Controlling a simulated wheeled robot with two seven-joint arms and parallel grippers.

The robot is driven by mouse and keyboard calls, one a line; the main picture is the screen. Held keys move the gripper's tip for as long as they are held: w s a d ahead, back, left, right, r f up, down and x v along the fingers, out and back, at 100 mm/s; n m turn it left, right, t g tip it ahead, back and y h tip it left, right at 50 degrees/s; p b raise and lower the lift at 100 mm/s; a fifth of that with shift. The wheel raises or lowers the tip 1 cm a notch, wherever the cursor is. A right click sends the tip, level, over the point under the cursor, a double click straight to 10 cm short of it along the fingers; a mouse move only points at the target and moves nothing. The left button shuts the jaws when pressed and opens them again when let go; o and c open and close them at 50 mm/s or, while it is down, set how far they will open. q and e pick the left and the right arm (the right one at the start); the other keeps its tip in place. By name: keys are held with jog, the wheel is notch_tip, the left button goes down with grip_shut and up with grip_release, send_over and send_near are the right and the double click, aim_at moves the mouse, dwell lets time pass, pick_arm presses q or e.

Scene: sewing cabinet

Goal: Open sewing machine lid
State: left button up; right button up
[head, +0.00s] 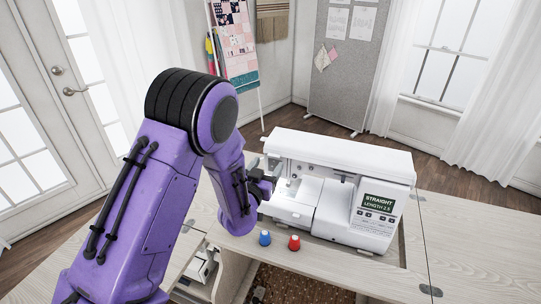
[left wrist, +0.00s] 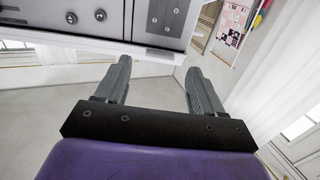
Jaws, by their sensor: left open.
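The white sewing machine (head: 335,190) stands on the wooden cabinet top in the head view, with its long top cover, which looks shut, facing up. A green screen on its right end reads STRAIGHT. My left gripper (head: 262,188) is at the machine's left end, partly hidden by my purple wrist. In the left wrist view its two grey fingers (left wrist: 158,88) are spread apart with nothing between them. My right gripper is in neither view.
The right side of the top is clear. A grey pinboard (head: 345,70) and a quilt stand are behind.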

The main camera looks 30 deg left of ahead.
aim_at(273, 157)
pick_arm(q)
jog(key=x, duration=0.4)
jog(key=shift+p, duration=0.4)
